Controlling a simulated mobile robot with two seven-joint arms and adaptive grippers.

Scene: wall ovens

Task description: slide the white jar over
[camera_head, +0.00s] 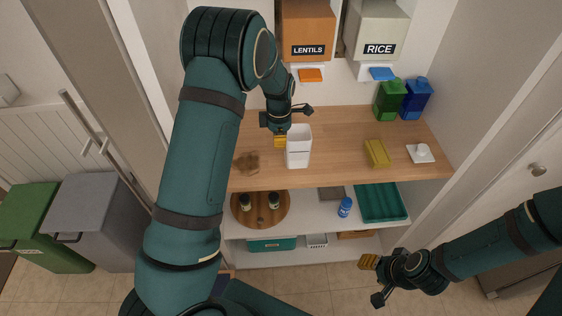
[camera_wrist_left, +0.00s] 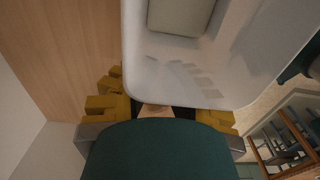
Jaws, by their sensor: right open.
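The white jar (camera_head: 298,152) stands upright on the wooden shelf, left of its middle. In the left wrist view the white jar (camera_wrist_left: 200,65) fills the upper right, with a grey-green patch inside its rim. My left gripper (camera_head: 283,138) is right at the jar's left and far side. In the left wrist view its yellow fingers (camera_wrist_left: 165,108) are spread apart, with the jar's edge close to them; the jar partly covers the right finger. I cannot tell whether they touch the jar. My right gripper (camera_head: 371,280) is open and empty, low in front of the shelves.
A yellow block (camera_head: 377,153), a white lidded dish (camera_head: 420,153) and green (camera_head: 390,100) and blue (camera_head: 416,98) canisters stand to the right. A brown patch (camera_head: 247,163) lies left of the jar. The wood between jar and yellow block is clear. Lentils (camera_head: 307,28) and rice (camera_head: 376,28) dispensers hang above.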

